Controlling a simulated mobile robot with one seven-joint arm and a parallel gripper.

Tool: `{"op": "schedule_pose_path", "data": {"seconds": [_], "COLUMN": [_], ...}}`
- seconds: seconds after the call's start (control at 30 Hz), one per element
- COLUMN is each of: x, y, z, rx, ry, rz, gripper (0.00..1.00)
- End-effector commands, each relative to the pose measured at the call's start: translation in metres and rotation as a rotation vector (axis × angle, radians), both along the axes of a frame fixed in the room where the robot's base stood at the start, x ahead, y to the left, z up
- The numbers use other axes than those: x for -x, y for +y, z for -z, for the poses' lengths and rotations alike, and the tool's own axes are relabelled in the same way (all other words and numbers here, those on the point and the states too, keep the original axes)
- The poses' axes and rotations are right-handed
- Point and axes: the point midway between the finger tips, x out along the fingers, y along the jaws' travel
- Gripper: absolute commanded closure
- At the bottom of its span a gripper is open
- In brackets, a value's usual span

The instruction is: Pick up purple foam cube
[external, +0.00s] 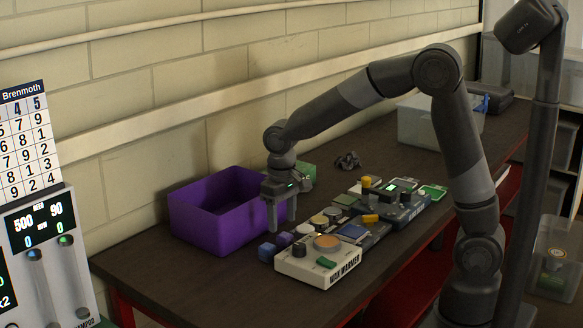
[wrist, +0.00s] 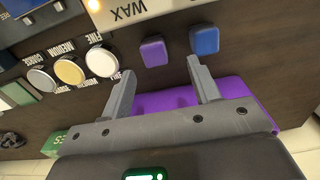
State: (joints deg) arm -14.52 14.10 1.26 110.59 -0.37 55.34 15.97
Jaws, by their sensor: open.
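The purple foam cube (wrist: 153,52) lies on the dark bench in the wrist view, beside a blue cube (wrist: 204,40). In the external view the purple cube (external: 284,239) sits just right of the blue cube (external: 267,252), in front of the purple bin. My gripper (external: 280,227) points down over the bench, close to the bin's right side. In the wrist view my gripper (wrist: 160,78) has its two fingers well apart with nothing between them. The purple cube lies ahead of the gap between the fingertips, apart from both.
A purple open bin (external: 190,222) stands left of my gripper and shows under the fingers. The wax warmer (external: 318,268) is close in front of the cubes. Round discs (wrist: 69,71) lie in a row beside them. A green box (external: 306,170) stands behind the gripper.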

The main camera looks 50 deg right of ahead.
Motion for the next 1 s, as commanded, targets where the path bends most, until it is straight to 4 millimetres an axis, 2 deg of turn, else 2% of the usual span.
{"op": "schedule_pose_path", "data": {"seconds": [0.23,0.5,0.8,1.0], "x": [0.001,0.002,0.002,0.002], "y": [-0.003,-0.008,-0.008,-0.008], "z": [0.021,0.059,0.063,0.063], "rx": [0.001,0.001,0.0,0.0], "ry": [0.002,0.003,-0.001,-0.001], "rz": [0.0,0.0,0.0,0.0], "gripper": [0.44,0.44,0.44,0.6]}}
